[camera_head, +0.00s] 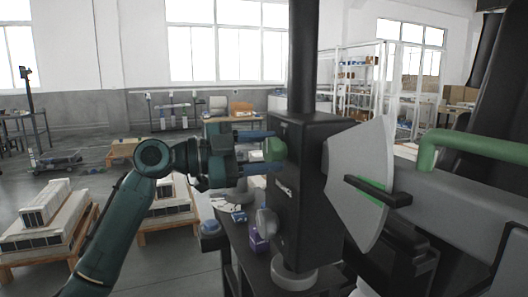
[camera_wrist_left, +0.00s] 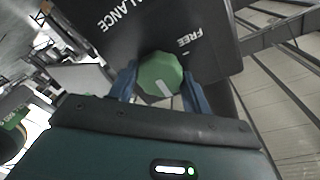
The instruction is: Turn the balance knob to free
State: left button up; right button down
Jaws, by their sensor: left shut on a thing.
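The balance knob (camera_head: 275,150) is green and sits on the side of a black column housing (camera_head: 300,200). In the left wrist view the knob (camera_wrist_left: 160,74) is many-sided with a white pointer line, which points toward the lower edge of the picture, away from the FREE label (camera_wrist_left: 195,36). A BALANCE label (camera_wrist_left: 118,14) is on the same black face. My left gripper (camera_head: 262,152) has its blue fingers on either side of the knob and is shut on it. My right gripper is not in view.
A grey fan-shaped plate (camera_head: 352,165) and a green bar (camera_head: 475,146) are right of the housing. A silver knob (camera_head: 266,222) and a purple item (camera_head: 258,241) are below. White boxes on wooden pallets (camera_head: 165,228) stand on the floor at left.

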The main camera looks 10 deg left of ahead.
pick_arm(q)
jog(key=shift+c, duration=0.6)
